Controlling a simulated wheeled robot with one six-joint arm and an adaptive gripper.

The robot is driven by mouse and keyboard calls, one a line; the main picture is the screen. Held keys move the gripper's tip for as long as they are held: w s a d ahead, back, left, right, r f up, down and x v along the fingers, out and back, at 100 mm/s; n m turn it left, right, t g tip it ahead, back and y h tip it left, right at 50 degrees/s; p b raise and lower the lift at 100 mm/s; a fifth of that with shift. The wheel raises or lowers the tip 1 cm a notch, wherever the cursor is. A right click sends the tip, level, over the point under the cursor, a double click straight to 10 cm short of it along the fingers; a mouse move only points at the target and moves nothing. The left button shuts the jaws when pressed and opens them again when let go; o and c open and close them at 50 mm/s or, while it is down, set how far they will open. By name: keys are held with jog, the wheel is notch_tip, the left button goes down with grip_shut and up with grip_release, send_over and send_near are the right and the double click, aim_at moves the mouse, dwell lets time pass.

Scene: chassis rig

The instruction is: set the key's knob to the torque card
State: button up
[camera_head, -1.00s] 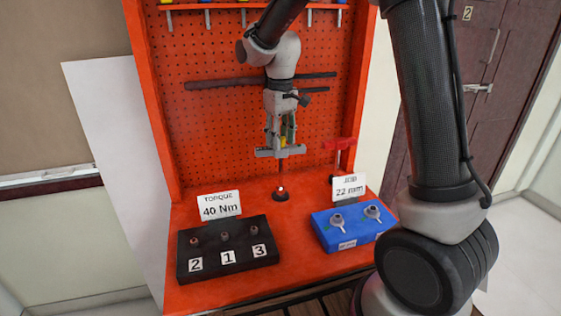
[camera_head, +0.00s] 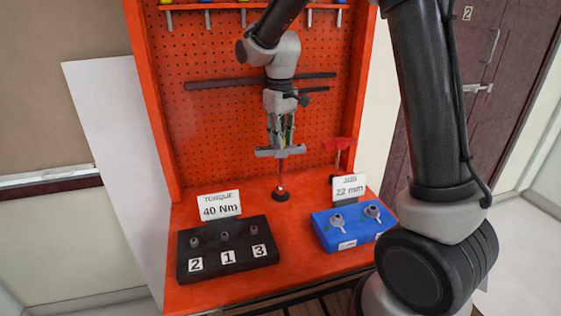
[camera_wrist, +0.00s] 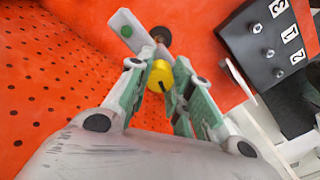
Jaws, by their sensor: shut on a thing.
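The key has a grey crossbar (camera_head: 265,153) and a thin upright shaft rising from a small dark round base on the orange bench. In the wrist view, its yellow knob (camera_wrist: 160,74) with a dark mark sits between the fingertips, with the grey bar (camera_wrist: 130,30) beyond it. My gripper (camera_head: 281,143) points down from above and is shut on the knob; it also shows in the wrist view (camera_wrist: 160,70). The knob is hidden by the fingers in the head view, and no scale is readable. The white torque card (camera_head: 219,206) reads "40 Nm".
A black block (camera_head: 228,266) with three posts labelled 2, 1, 3 stands at front left. A blue tray (camera_head: 328,237) with two grey sockets stands at right, behind it a "22 mm" card (camera_head: 349,187). A red-topped stand (camera_head: 338,150) is right of the key. The pegboard (camera_head: 220,120) is behind.

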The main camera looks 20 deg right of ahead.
jog(key=m, duration=0.9)
jog(key=shift+m, duration=0.4)
jog(key=o, duration=0.7)
jog(key=shift+r, duration=3)
